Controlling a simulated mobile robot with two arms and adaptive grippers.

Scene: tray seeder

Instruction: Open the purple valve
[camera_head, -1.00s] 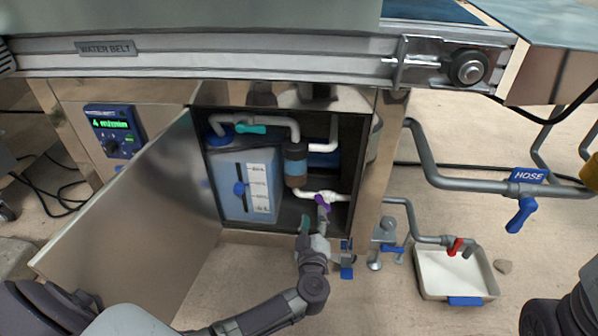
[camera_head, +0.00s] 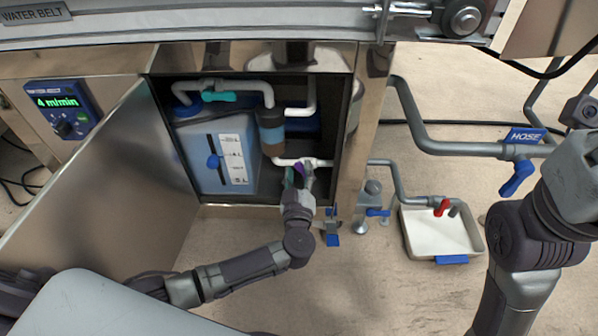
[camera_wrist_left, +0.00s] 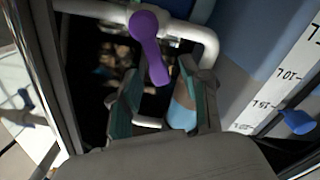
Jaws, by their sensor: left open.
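The purple valve (camera_wrist_left: 149,48) is a lever handle on a white pipe inside the open cabinet. In the left wrist view it hangs down from the pipe, its free end between and beyond my finger tips. In the head view only a small part of the purple valve (camera_head: 298,169) shows, mostly hidden by my gripper. My left gripper (camera_wrist_left: 157,85) is open, with a teal-padded finger on either side of the lever; I cannot tell whether either touches it. In the head view my left gripper (camera_head: 299,179) is at the cabinet opening. My right arm shows at the right, its fingers out of frame.
The cabinet door (camera_head: 105,170) stands open at left. Inside are a blue tank (camera_head: 205,150), a teal handle (camera_head: 219,97) and a brown-blue filter (camera_head: 271,130). Right of the cabinet are blue-handled valves, a red valve (camera_head: 441,207) and a white tray (camera_head: 410,235).

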